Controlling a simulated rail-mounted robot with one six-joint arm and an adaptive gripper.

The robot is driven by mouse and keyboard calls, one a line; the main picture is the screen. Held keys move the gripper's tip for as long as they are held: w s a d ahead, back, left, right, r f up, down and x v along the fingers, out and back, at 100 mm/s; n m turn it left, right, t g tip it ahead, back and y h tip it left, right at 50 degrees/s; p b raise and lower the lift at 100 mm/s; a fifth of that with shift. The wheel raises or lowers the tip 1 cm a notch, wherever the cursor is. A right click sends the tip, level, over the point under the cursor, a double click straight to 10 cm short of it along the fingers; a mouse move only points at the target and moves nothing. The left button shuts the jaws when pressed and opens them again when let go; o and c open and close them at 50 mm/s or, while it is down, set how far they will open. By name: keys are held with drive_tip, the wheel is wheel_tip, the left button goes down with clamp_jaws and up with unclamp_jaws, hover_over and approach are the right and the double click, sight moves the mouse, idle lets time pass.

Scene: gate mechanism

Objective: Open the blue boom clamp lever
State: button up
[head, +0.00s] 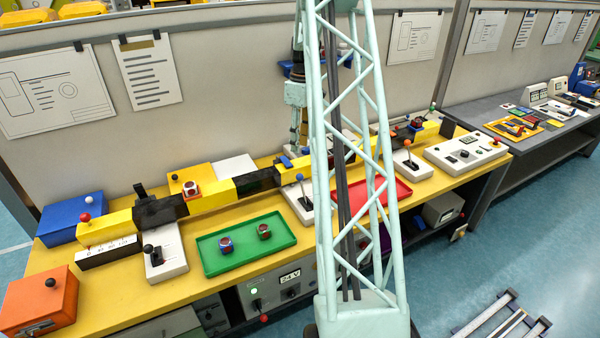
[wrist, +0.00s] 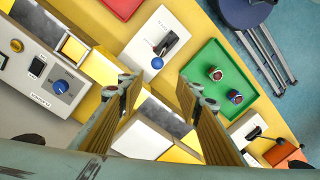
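A lever with a blue ball knob (head: 300,178) stands on a white base (head: 308,205) in front of the yellow and black boom (head: 212,197), between two trays. In the wrist view this blue knob (wrist: 157,62) lies just beyond my fingertips. A small blue part (head: 287,161) also shows on the boom; I cannot tell its shape. My gripper (wrist: 163,92) is open and empty above the boom. In the head view its fingers are largely hidden by the lattice column.
A green tray (head: 215,264) holds two small objects. A red tray (head: 400,193) lies right of the blue-knob lever. A black-knob lever (head: 149,250) and an orange box (head: 55,300) stand at left. Wall panels with papers rise behind the bench.

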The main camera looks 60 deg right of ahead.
drive_tip(key=shift+s+d+f, duration=0.2)
drive_tip(key=shift+d+f, duration=0.1)
drive_tip(key=shift+d, duration=0.15)
drive_tip(key=shift+f, duration=0.15)
hover_over(302, 187)
drive_tip(key=w+d, duration=0.2)
drive_tip(key=shift+w+a+f, duration=0.1)
drive_tip(key=shift+f, duration=3.3)
drive_tip(key=shift+a+f, duration=0.1)
drive_tip(key=shift+f, duration=3.25)
drive_tip(key=shift+c, duration=0.7)
clamp_jaws()
